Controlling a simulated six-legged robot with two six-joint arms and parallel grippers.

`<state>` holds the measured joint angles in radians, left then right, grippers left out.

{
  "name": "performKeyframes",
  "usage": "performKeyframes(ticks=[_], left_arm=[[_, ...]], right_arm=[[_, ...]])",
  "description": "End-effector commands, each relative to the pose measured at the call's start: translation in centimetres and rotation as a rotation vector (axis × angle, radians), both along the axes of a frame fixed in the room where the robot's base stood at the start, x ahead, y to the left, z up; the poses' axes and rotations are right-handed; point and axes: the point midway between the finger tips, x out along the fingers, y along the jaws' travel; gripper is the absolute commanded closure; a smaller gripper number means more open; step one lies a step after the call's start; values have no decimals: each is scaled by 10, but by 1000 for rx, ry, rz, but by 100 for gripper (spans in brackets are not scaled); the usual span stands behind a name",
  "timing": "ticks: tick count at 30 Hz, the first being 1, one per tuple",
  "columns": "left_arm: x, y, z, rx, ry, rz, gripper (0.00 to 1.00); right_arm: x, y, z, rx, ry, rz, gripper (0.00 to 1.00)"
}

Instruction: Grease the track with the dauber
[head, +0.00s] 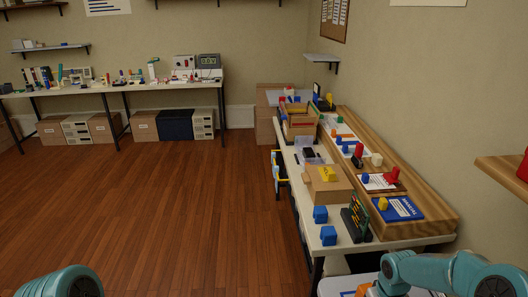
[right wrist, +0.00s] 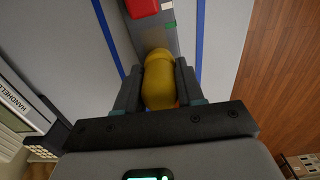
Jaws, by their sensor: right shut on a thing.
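In the right wrist view my right gripper (right wrist: 158,88) is shut on a yellow rounded piece (right wrist: 158,70), which may be the dauber. Its fingers press on both sides of it. Just beyond it lies a narrow grey-brown strip (right wrist: 155,38), which may be the track. I cannot tell whether the yellow piece touches the strip. A red block (right wrist: 143,8) sits at the strip's far end, with a small green patch beside it. In the head view my right arm comes in at the bottom right, and its fingers are hidden. Only a rounded link of my left arm shows.
The strip lies on a pale surface with blue lines (right wrist: 202,40). In the head view a long bench (head: 289,165) along the right wall holds blue blocks (head: 328,236), a cardboard box (head: 322,190) and cards. A wall shelf (head: 500,168) juts in at right. The wooden floor (head: 170,200) is clear.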

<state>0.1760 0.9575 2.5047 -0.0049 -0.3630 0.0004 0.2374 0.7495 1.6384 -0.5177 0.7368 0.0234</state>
Motion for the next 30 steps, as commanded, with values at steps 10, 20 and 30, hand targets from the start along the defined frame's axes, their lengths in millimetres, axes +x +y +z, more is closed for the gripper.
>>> performKeyframes(ticks=[10,20,30], left_arm=[[0,0,-1,0,0,0,17],[0,0,-4,0,0,0,17],[0,0,-9,0,0,0,17]], right_arm=[[-7,-1,0,0,2,0,93],[-13,-3,0,0,1,-1,93],[-27,-5,1,0,0,-1,93]])
